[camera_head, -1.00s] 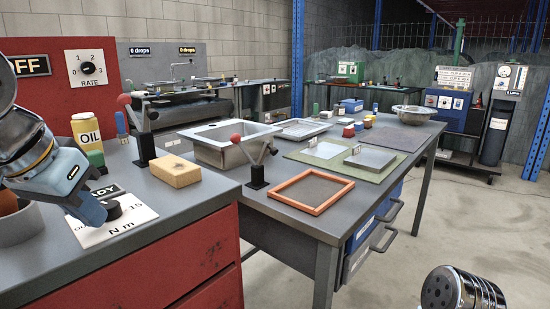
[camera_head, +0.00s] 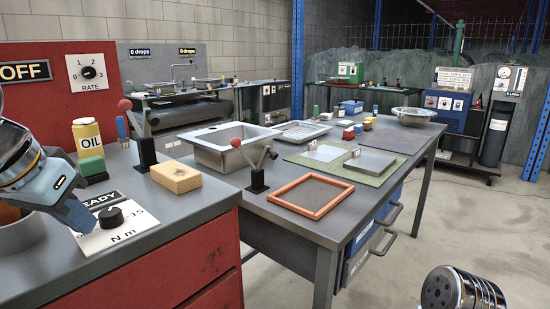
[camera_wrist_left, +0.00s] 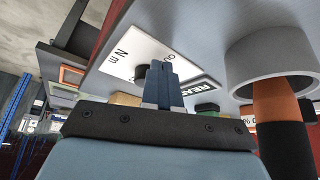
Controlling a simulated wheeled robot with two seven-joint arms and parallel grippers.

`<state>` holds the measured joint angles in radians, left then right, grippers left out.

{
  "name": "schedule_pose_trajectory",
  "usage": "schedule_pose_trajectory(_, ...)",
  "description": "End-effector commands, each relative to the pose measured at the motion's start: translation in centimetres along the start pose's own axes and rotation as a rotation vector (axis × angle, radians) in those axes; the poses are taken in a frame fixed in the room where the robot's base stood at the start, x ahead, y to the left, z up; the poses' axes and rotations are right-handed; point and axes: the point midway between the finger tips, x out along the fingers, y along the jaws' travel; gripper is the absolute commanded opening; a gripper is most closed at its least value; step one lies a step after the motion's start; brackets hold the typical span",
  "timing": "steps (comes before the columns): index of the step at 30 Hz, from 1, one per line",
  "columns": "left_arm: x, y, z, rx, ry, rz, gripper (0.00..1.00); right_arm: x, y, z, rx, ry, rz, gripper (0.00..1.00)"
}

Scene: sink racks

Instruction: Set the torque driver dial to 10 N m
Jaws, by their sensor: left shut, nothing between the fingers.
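The torque dial is a black knob (camera_head: 111,216) on a white plate (camera_head: 122,236) marked "15" and "N m", on the grey top of the red cabinet. A black "READY" label (camera_head: 100,198) lies behind it. I cannot tell which value the knob points at. My left gripper (camera_head: 86,224) is shut and empty just left of the knob, apart from it, and covers the plate's left part. In the left wrist view its closed blue fingers (camera_wrist_left: 161,84) stand before the plate (camera_wrist_left: 150,45) and partly hide the knob (camera_wrist_left: 142,72).
A grey round holder (camera_head: 18,236) stands left of the plate; an orange and black handle (camera_wrist_left: 275,100) shows at it in the wrist view. A yellow oil bottle (camera_head: 87,135), green block (camera_head: 92,166), tan sponge (camera_head: 175,177) and red-knobbed lever (camera_head: 145,150) stand behind.

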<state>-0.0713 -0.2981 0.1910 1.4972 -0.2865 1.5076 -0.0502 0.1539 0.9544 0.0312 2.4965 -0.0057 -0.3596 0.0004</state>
Motion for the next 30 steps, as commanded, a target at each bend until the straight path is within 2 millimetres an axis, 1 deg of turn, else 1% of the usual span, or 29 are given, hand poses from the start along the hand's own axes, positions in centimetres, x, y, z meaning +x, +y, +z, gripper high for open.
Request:
schedule_pose_trajectory(3,-0.2,-0.1,0.3,-0.001,-0.001,0.000,0.00,0.0,0.0,0.0,0.000,0.000,0.000,0.43)
schedule_pose_trajectory(5,-0.5,-0.1,0.2,0.000,-0.001,0.000,0.00,-0.2,-0.1,0.0,0.000,0.000,0.000,0.43)
schedule_pose_trajectory(10,-2.5,-0.2,-0.9,-0.001,0.001,0.000,0.00,-1.2,-0.5,0.0,0.000,0.000,0.000,0.43)
schedule_pose_trajectory(12,-3.0,-0.1,-1.3,0.000,0.001,0.001,0.00,-0.8,-0.3,0.0,0.000,0.000,0.000,0.43)
schedule_pose_trajectory(18,-5.0,-0.1,-2.4,0.001,0.001,0.000,0.00,-0.8,-0.3,0.0,0.000,0.000,0.000,0.43)
schedule_pose_trajectory(22,-5.5,-0.1,-2.5,0.000,-0.001,0.000,0.00,-0.8,-0.3,0.0,0.000,0.000,0.000,0.43)
schedule_pose_trajectory(30,-5.5,-0.1,-2.5,0.000,-0.001,0.000,0.00,-0.8,-0.4,0.0,-0.001,-0.001,-0.001,0.43)
